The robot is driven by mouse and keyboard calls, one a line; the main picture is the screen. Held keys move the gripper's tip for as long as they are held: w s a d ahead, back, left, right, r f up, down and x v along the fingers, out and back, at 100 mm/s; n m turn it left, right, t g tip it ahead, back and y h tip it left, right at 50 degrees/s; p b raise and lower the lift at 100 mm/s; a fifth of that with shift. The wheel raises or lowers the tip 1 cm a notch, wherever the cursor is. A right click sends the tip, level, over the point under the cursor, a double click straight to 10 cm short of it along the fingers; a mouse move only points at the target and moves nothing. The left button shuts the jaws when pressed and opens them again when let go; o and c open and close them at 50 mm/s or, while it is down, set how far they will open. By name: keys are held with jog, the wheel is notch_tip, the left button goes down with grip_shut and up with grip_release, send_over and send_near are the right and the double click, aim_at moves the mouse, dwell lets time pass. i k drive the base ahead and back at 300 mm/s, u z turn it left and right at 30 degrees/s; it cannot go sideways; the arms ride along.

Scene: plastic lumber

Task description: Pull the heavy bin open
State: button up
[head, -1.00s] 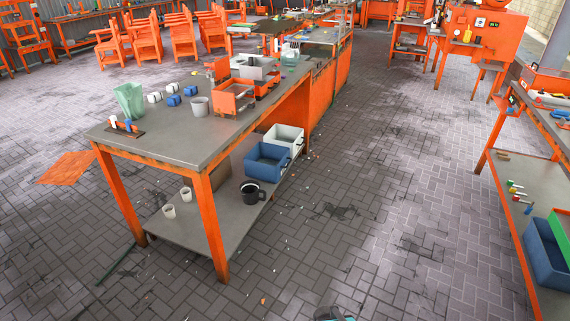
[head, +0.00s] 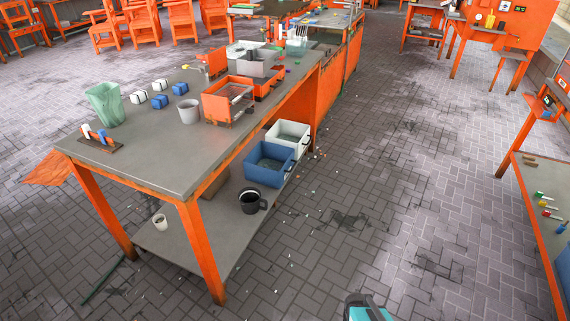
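A blue open-topped bin (head: 268,176) sits on the lower shelf of the long orange-legged workbench, near its right edge. A white open-topped bin (head: 291,152) stands just behind it, with a dark handle or latch on its right side. Both look empty from here. I cannot tell which one is the heavy bin. A black and teal part of my arm shows at the bottom edge, well in front of the bench and apart from both bins. My gripper's fingers are not visible.
The workbench top (head: 170,150) carries a green vase (head: 104,103), a grey cup (head: 188,111) and an orange box (head: 226,103). A dark mug (head: 251,200) is on the shelf before the blue bin.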

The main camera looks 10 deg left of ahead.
aim_at(269, 155)
jog(key=u, duration=0.2)
jog(key=i, duration=0.7)
jog(key=z, duration=0.45)
jog(key=k, duration=0.15)
jog(key=u, duration=2.9)
jog(key=k, duration=0.15)
jog(key=u, duration=1.45)
